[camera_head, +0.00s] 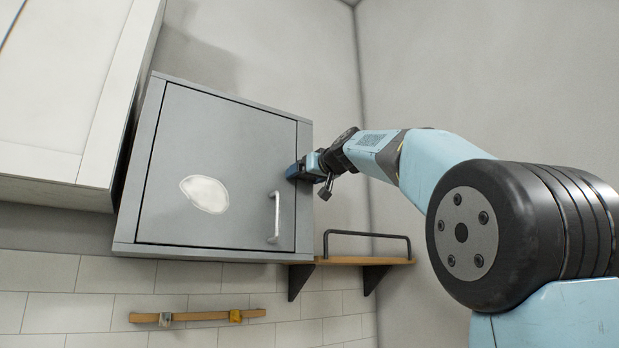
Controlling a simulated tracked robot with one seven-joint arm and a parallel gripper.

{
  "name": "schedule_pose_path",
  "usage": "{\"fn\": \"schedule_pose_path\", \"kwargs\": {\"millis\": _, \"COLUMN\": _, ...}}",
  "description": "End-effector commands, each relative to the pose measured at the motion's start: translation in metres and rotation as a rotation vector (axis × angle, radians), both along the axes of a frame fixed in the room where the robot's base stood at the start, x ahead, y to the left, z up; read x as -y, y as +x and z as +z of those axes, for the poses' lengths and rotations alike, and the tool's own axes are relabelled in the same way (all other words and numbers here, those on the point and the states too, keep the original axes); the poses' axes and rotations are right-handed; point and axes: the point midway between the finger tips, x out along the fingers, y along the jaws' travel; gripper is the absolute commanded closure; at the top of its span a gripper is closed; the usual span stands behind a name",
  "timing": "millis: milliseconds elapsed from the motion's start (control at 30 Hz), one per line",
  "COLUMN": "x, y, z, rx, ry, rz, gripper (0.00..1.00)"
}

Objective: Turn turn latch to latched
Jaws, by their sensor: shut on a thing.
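A grey wall cabinet (128,215) has its flat door (235,135) closed in its frame. The door carries a pale oval patch (204,194) and a vertical bar handle (275,217) near its lower right. My gripper (292,173) reaches in from the right to the door's right edge, above the handle, and is shut on the turn latch there. The latch itself is hidden by my gripper's blue fingers, so its angle cannot be told.
A white cupboard (75,85) hangs close on the left. A wooden shelf (345,260) with a dark rail sits below right of the cabinet. A wooden strip (198,315) with small hooks is on the tiles below. The wall to the right is bare.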

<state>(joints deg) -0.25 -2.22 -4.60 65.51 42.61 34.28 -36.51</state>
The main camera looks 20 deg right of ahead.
Motion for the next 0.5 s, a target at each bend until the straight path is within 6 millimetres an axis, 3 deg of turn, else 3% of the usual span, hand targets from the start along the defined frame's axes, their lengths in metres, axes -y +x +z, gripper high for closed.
{"fn": "schedule_pose_path", "kwargs": {"millis": 200, "x": 0.001, "y": 0.0016, "z": -0.0021, "rx": -0.004, "ry": 0.001, "rz": -0.002, "gripper": 0.45}}
{"fn": "schedule_pose_path", "kwargs": {"millis": 233, "x": 0.0011, "y": 0.0016, "z": -0.0022, "rx": -0.004, "ry": 0.001, "rz": -0.002, "gripper": 0.12}}
{"fn": "schedule_pose_path", "kwargs": {"millis": 367, "x": 0.0009, "y": 0.0016, "z": -0.0021, "rx": -0.004, "ry": 0.001, "rz": -0.001, "gripper": 0.0}}
{"fn": "schedule_pose_path", "kwargs": {"millis": 500, "x": 0.0006, "y": 0.0011, "z": -0.0016, "rx": -0.003, "ry": 0.0, "rz": -0.001, "gripper": 0.0}}
